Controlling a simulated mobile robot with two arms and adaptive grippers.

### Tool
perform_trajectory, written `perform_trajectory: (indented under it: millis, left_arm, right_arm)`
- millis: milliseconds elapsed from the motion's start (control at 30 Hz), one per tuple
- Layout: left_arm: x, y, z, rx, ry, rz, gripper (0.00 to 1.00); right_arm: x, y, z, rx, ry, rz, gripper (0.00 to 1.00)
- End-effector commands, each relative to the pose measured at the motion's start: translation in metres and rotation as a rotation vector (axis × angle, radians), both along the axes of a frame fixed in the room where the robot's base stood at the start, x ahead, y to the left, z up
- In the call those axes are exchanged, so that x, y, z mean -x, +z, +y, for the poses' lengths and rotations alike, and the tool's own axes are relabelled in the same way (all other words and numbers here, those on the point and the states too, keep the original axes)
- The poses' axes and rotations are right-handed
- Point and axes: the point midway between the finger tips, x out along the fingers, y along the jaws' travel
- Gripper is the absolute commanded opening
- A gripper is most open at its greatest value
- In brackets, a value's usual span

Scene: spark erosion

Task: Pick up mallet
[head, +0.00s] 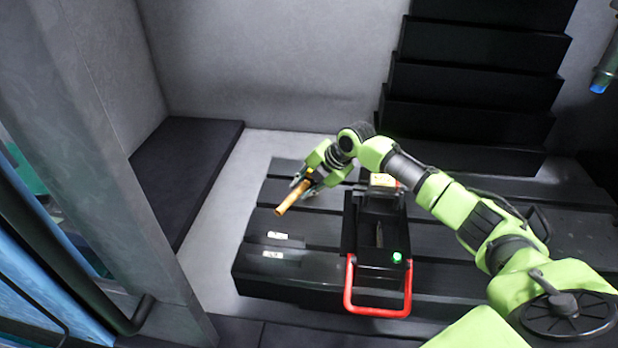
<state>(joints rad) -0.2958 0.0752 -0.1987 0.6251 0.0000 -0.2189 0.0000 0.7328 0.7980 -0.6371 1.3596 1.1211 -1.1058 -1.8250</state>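The mallet (288,203) shows as a wooden, orange-brown cylindrical piece over the left part of the dark slotted table. Its other end is hidden at my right gripper. My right gripper (303,188) reaches in from the right, with its fingers on either side of the wooden piece, and appears shut on it. Whether the mallet touches the table or hangs just above it is hard to tell. My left gripper is not in view.
A black fixture (377,228) with a red handle (349,290) and a green button stands on the slotted table (320,228), right of the mallet. Two small labelled blocks lie at the table's front left. A grey pillar (110,150) stands at the left. Black stepped covers (475,80) rise behind.

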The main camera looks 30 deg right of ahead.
Motion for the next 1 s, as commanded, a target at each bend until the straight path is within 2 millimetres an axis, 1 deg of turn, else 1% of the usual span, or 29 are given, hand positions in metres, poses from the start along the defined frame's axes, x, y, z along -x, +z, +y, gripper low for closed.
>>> perform_trajectory:
  millis: [33,200,233,267,300,333,767,867,1000]
  left_arm:
    - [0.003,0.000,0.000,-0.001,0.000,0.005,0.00]
    - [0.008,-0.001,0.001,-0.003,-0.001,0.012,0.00]
    - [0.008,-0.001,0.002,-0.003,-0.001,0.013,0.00]
    - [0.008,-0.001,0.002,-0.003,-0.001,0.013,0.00]
    - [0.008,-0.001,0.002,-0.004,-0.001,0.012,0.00]
    - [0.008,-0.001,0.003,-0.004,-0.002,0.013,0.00]
    - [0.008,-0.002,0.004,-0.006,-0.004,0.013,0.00]
    - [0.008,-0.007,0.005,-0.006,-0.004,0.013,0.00]
    - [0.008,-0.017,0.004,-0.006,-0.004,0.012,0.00]
  right_arm:
    - [-0.001,-0.001,0.000,0.000,0.000,0.000,0.23]
    - [-0.001,-0.002,0.000,0.001,0.000,-0.001,0.23]
    - [-0.001,-0.002,0.000,0.001,0.000,-0.001,0.21]
    - [-0.001,-0.002,0.000,0.001,-0.001,0.000,0.13]
    - [-0.001,-0.002,0.000,0.001,-0.001,0.000,0.03]
    - [-0.001,-0.002,0.000,0.001,-0.001,0.000,0.00]
    - [-0.001,0.001,0.000,0.001,0.000,-0.004,0.00]
    - [-0.002,0.007,0.000,0.000,-0.001,-0.007,0.00]
    - [-0.003,0.022,-0.001,0.001,0.000,-0.009,0.00]
